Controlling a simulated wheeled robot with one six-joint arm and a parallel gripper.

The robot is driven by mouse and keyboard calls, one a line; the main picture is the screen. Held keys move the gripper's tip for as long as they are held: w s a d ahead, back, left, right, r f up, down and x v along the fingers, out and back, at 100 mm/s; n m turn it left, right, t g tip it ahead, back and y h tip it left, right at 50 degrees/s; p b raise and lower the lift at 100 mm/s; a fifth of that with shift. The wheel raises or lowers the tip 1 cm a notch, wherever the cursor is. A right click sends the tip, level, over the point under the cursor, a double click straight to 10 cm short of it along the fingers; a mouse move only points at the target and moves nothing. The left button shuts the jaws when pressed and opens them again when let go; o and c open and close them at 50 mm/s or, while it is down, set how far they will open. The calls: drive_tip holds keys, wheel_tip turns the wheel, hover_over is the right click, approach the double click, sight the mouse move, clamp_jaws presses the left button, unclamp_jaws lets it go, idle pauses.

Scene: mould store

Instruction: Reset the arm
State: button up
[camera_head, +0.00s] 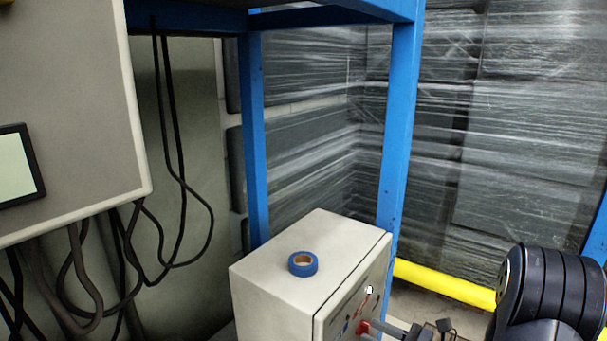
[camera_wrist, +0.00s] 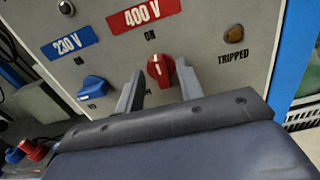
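My gripper (camera_wrist: 159,78) is open in the wrist view, its two grey fingers apart. A red rotary knob (camera_wrist: 158,66) under the 400 V label shows between the fingertips, with a small gap on each side; I cannot tell how deep the fingers reach. In the head view my gripper (camera_head: 388,327) is at the front face of a light grey box (camera_head: 330,240), at the bottom edge, beside the red knob (camera_head: 362,328). My dark arm (camera_head: 550,290) is at the lower right.
A blue tape roll (camera_head: 303,264) lies on the box. The panel has a blue knob (camera_wrist: 94,88) and an amber TRIPPED lamp (camera_wrist: 233,34). A blue post (camera_head: 398,130), a yellow rail (camera_head: 445,283) and wrapped stacks (camera_head: 520,140) stand behind. Cables (camera_head: 175,150) hang at left.

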drive_tip(key=b+v, duration=0.1)
drive_tip(key=v, duration=0.9)
drive_tip(key=x, duration=1)
drive_tip(key=shift+w+a+f+p, duration=0.1)
drive_tip(key=shift+w+a+p, duration=0.1)
drive_tip(key=shift+a+p, duration=0.2)
drive_tip(key=shift+d+f+n+b, duration=0.1)
drive_tip(key=shift+f+n+b, duration=0.05)
drive_tip(key=shift+n+b, duration=0.55)
drive_tip(key=n+b, duration=0.3)
drive_tip(key=n, duration=0.1)
drive_tip(key=shift+s, duration=0.15)
drive_tip(key=s+d+n+b, duration=0.3)
drive_tip(key=d+n, duration=0.2)
drive_tip(key=n, duration=0.1)
drive_tip(key=shift+s+b, duration=0.3)
drive_tip(key=shift+s, duration=0.1)
drive_tip(key=shift+s+a, duration=0.1)
